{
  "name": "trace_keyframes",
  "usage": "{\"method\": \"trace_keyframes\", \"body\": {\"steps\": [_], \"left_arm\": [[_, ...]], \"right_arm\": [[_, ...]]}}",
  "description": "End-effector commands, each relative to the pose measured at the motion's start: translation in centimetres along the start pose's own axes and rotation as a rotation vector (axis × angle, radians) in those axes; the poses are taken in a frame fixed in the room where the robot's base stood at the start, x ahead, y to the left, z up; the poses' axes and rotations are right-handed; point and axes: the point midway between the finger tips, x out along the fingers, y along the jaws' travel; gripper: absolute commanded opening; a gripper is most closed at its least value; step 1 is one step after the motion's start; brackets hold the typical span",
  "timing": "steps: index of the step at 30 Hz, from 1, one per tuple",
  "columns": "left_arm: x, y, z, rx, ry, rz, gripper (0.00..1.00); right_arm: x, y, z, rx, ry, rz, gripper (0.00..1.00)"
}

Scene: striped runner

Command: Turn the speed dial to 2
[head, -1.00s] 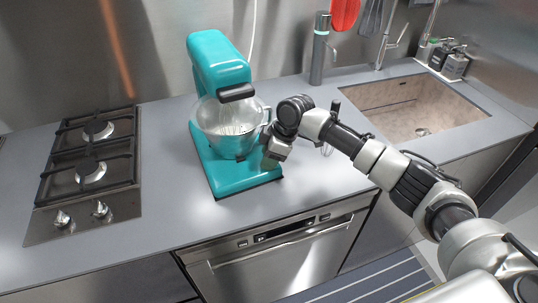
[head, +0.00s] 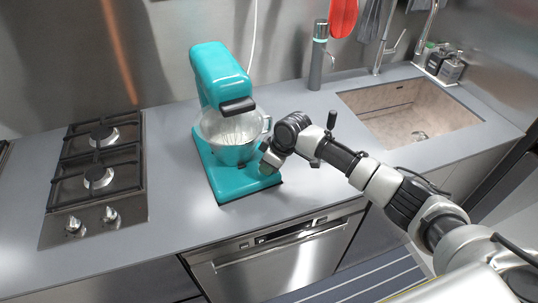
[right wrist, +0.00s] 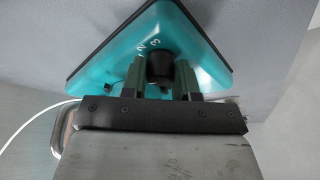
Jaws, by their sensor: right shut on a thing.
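My right gripper (head: 268,165) is at the front right of the mixer's base, beside the bowl. In the right wrist view its two fingers (right wrist: 160,78) are on either side of the black speed dial (right wrist: 160,68), shut on it. The numerals 2 and 3 show on the teal base above the dial. The dial's pointer cannot be made out. The dial is hidden behind the gripper in the head view. My left gripper is not in view.
A gas hob (head: 98,180) is at the left and a sink (head: 410,115) at the right. A grey and teal bottle (head: 317,60) stands behind the mixer, near the wall. The counter between hob and mixer is clear.

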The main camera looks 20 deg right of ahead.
Motion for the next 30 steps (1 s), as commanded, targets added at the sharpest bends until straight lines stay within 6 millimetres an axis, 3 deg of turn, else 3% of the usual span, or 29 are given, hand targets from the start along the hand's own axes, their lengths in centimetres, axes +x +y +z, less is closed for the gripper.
{"method": "trace_keyframes", "body": {"steps": [1,15,30], "left_arm": [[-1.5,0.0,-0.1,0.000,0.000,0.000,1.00],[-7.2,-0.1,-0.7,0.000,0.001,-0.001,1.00],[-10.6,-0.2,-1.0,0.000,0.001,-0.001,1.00]], "right_arm": [[-0.7,-0.2,-0.3,0.043,0.001,0.015,0.06],[-0.5,-0.3,-0.4,0.455,0.001,0.186,0.06],[-0.2,-0.3,-0.3,0.829,0.002,0.342,0.06]]}}
